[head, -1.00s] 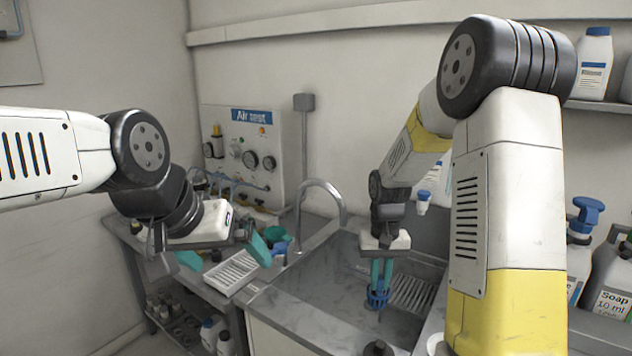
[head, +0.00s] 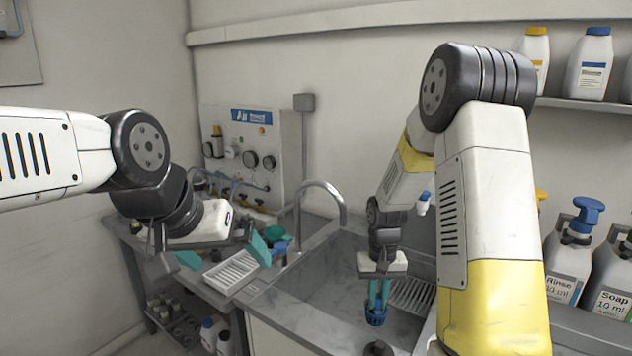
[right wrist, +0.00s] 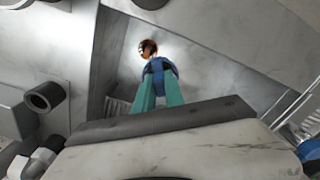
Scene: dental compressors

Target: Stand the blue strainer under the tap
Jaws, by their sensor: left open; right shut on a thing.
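The blue strainer (head: 376,315) is held between the teal fingers of my right gripper (head: 378,294), over the sink basin in the head view. In the right wrist view the strainer (right wrist: 159,68) sits at the tips of the teal fingers (right wrist: 158,92). The tap (head: 322,188) is a curved metal spout rising behind the sink, to the left of the strainer. My left gripper (head: 222,256) is open and empty, over the left counter. Whether the strainer touches the basin floor cannot be told.
The sink basin (head: 318,283) has bare grey walls. A white slatted tray (head: 233,272) lies on the counter left of it. Pump bottles labelled Rinse (head: 566,270) and Soap (head: 612,275) stand at the right.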

